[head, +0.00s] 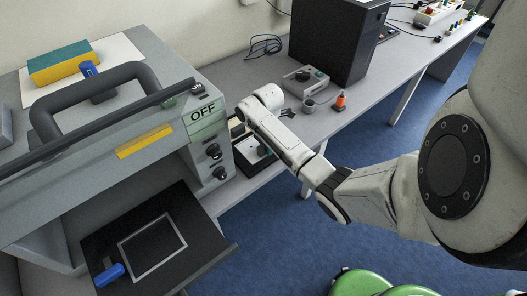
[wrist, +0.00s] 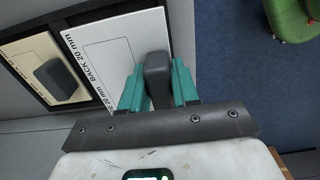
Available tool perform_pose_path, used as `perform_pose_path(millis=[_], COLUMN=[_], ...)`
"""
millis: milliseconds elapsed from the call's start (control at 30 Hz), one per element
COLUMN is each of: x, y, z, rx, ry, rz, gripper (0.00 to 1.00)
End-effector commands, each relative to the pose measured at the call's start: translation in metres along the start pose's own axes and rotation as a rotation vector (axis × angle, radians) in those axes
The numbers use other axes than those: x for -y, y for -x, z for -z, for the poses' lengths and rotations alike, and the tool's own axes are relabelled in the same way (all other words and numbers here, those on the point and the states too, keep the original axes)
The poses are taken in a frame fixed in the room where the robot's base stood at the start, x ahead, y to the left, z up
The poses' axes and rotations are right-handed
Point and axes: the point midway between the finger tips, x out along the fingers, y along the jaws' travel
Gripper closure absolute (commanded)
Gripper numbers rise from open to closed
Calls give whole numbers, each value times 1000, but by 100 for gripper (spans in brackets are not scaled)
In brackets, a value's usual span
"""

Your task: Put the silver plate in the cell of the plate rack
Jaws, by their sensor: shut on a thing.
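In the wrist view my gripper (wrist: 157,78), with teal fingers, is shut on a dark grey upright handle (wrist: 156,66). The handle stands in front of a pale silver-white plate (wrist: 103,48) marked "BACK 20 mm". This plate lies in a black-edged cell of the plate rack (wrist: 52,36); whether it is fully seated I cannot tell. The handle's foot is hidden by the gripper.
A cream plate (wrist: 42,62) with a dark handle is in the neighbouring cell. The grey machine (head: 130,130) reads "OFF", and its open black drawer (head: 207,238) juts out with a blue handle (head: 109,275) on it. A small grey device (head: 305,80) stands behind.

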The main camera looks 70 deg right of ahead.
Motion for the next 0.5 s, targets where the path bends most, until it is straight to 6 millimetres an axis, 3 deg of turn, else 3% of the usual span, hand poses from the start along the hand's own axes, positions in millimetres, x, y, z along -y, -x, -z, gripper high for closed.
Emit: perform_pose_path(millis=[300,500], x=[-18,-16], y=[-21,-46], z=[1,1], rx=[1,0], ry=[0,1], rz=[0,1], gripper=[100,100])
